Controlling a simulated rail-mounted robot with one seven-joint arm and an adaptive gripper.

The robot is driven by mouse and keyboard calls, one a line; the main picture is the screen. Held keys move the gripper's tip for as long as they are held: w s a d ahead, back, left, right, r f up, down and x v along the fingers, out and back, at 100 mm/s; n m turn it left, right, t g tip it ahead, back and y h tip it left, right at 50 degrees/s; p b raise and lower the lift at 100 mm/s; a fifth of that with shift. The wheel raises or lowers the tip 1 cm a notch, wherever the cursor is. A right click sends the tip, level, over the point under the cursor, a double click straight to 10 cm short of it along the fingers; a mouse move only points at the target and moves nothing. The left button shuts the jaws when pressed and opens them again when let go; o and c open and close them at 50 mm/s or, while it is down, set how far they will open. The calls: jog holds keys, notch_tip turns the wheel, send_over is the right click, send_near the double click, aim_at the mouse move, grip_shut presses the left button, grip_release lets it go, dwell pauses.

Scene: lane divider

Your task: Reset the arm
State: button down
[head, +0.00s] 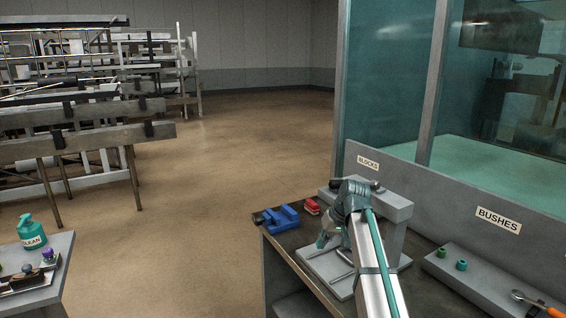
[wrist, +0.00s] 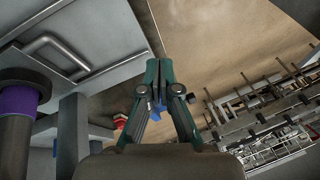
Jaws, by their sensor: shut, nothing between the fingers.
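My arm reaches over the bench (head: 283,262) on the right in the head view. My gripper (head: 325,241) hangs at its end, small and partly hidden by the arm. In the wrist view my gripper (wrist: 158,62) is shut, its green fingertips together with nothing between them. Blue (wrist: 150,108) and red (wrist: 120,121) also show behind the fingers in the wrist view.
A grey ledge (head: 480,285) carries two green bushes (head: 441,252) and an orange-handled tool (head: 540,302). A glass enclosure (head: 390,80) stands behind. A left table (head: 55,290) holds a CLEAN bottle (head: 32,232). Racks (head: 90,140) fill the far left; the floor between is clear.

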jog(key=s+a+f+g+h, duration=0.1)
jog(key=s+a+f, duration=0.25)
jog(key=f, duration=0.65)
jog(key=s+a+f+g+h, duration=0.15)
jog(key=s+f, duration=0.35)
jog(key=f, duration=0.5)
jog(key=s+d+f+m+g, duration=0.1)
jog(key=s+d+f, duration=0.1)
jog(key=s+f, duration=0.5)
jog(key=s+d+f+m+g, duration=0.1)
jog(key=s+f, duration=0.4)
jog(key=f, duration=0.4)
jog(key=s+d+f+g+p, duration=0.1)
jog(key=s+f, duration=0.4)
jog(key=s, duration=0.7)
jog(key=s+d+f+g+h, duration=0.1)
jog(key=s+f, duration=0.4)
jog(key=s, duration=0.7)
jog(key=s+d+f+m+g+p, duration=0.1)
jog(key=s+d+f+g, duration=0.2)
jog(key=s, duration=1)
notch_tip(320, 180, down, 2)
jog(key=shift+d+f+p, duration=0.2)
jog(key=shift+d+p, duration=0.1)
jog(key=shift+d, duration=0.55)
